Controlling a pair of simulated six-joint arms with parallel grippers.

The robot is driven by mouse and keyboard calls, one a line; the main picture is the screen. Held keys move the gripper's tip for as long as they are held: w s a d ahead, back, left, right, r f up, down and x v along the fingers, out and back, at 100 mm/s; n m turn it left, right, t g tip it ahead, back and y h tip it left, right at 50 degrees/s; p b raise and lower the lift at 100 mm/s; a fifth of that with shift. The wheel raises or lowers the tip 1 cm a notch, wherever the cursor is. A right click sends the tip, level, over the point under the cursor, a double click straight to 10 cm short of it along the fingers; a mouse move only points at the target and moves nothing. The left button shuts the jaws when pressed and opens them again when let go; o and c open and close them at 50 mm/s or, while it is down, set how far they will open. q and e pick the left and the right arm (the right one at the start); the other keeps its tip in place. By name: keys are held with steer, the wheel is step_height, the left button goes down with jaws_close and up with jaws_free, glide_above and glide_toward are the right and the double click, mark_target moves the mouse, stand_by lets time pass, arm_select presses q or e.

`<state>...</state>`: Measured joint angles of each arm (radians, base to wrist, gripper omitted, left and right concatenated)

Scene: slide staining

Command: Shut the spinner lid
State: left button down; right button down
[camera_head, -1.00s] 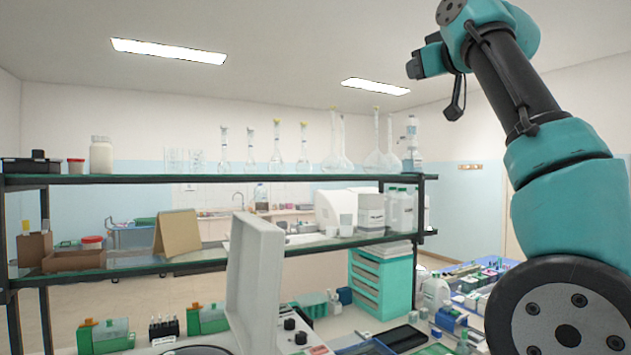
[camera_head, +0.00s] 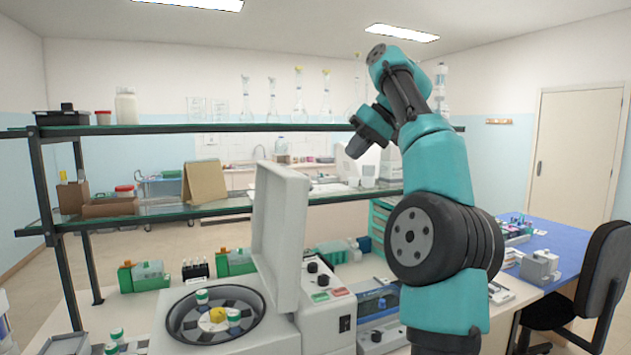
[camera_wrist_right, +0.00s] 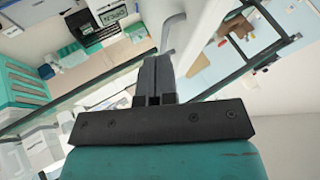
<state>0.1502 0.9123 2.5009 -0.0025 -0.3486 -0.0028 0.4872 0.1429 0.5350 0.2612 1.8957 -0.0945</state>
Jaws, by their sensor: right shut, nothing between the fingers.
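The spinner (camera_head: 275,343) is a white box with a round dark bowl at the lower left of the head view. Its white lid (camera_head: 278,230) stands open, nearly upright, at the right side of the bowl. The rotor (camera_head: 186,320) holds green-and-white capped tubes and has a yellow hub (camera_head: 217,315). My right gripper (camera_head: 356,148) is up to the right of the lid's top, apart from it in the head view. In the right wrist view its dark fingers (camera_wrist_right: 156,75) are shut with nothing between them. My left gripper is not in view.
A two-level glass shelf (camera_head: 160,217) runs behind the spinner. A control panel with knobs (camera_head: 325,285) is right of the lid. Green racks (camera_head: 145,277) stand behind the bowl. A blue-topped table (camera_head: 565,245) and black chair (camera_head: 605,280) are at the right.

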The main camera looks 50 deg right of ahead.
steer(key=w+a+f, duration=0.6)
steer(key=w+f, duration=0.1)
steer(key=shift+w+f, duration=0.2)
steer(key=shift+w, duration=0.05)
stand_by(0.7)
steer(key=shift+w+a, duration=0.1)
steer(key=shift+a, duration=0.15)
